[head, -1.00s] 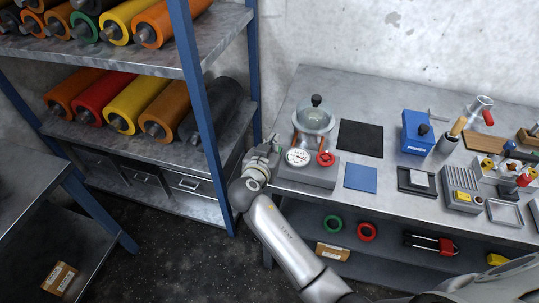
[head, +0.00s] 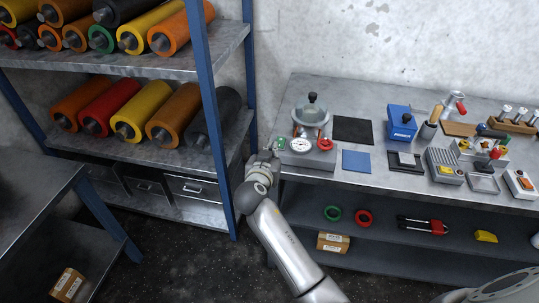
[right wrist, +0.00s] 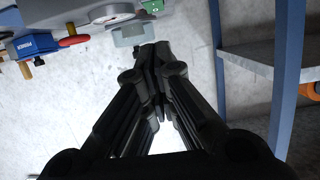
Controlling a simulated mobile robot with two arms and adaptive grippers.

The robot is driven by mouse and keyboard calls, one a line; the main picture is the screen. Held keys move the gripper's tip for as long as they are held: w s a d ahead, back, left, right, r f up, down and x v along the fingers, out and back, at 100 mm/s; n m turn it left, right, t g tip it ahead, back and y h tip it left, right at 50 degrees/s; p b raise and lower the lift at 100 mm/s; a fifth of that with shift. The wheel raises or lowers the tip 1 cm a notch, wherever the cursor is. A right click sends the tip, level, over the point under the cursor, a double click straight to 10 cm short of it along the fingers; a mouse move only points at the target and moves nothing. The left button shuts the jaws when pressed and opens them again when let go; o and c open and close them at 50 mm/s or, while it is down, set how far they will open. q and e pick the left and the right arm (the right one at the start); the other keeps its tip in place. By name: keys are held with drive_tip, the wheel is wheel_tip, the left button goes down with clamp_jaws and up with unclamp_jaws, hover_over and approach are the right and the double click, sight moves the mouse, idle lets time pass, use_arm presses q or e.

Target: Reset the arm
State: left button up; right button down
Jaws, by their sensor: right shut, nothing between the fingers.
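My right arm reaches up from the bottom of the head view. Its gripper (head: 264,158) is at the left end of the workbench, just left of a grey device with a round gauge (head: 300,145), a red knob (head: 325,144) and a green part (head: 280,143). In the right wrist view the dark fingers (right wrist: 155,52) are closed together and hold nothing. The device's grey base shows beyond the fingertips at the top. Whether the gripper touches the bench or device cannot be told. My left gripper is out of view.
The workbench (head: 345,183) carries a black mat (head: 353,130), a blue pad (head: 356,161), a blue box (head: 401,122) and small tools. A shelf rack (head: 222,120) with coloured rollers stands close left of my arm. A metal table (head: 45,195) is at the left.

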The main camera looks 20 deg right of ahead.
drive_tip(key=shift+w+d, duration=0.1)
idle(0.3)
drive_tip(key=s+a+f+n+g+y, duration=0.15)
drive_tip(key=s+f, duration=0.35)
drive_tip(key=f, duration=0.7)
drive_tip(key=s+a+f+n+g+y, duration=0.1)
drive_tip(key=s+f+n+g+y, duration=0.15)
drive_tip(key=s+f, duration=0.65)
drive_tip(key=s+a+f+n+g+y, duration=0.1)
drive_tip(key=s+f+n+y, duration=0.15)
drive_tip(key=f, duration=1.25)
drive_tip(key=s+d+f+g, duration=0.1)
drive_tip(key=s+f, duration=0.5)
drive_tip(key=s, duration=0.7)
drive_tip(key=s+d+f+n+g+y, duration=0.1)
drive_tip(key=s+f, duration=0.5)
drive_tip(key=s, duration=0.7)
drive_tip(key=s+d+f+n+g, duration=0.1)
drive_tip(key=s+f+g, duration=0.3)
drive_tip(key=s, duration=0.8)
wheel_tip(320, 180, down, 2)
drive_tip(key=shift+s+d, duration=0.4)
drive_tip(key=shift+d, duration=0.4)
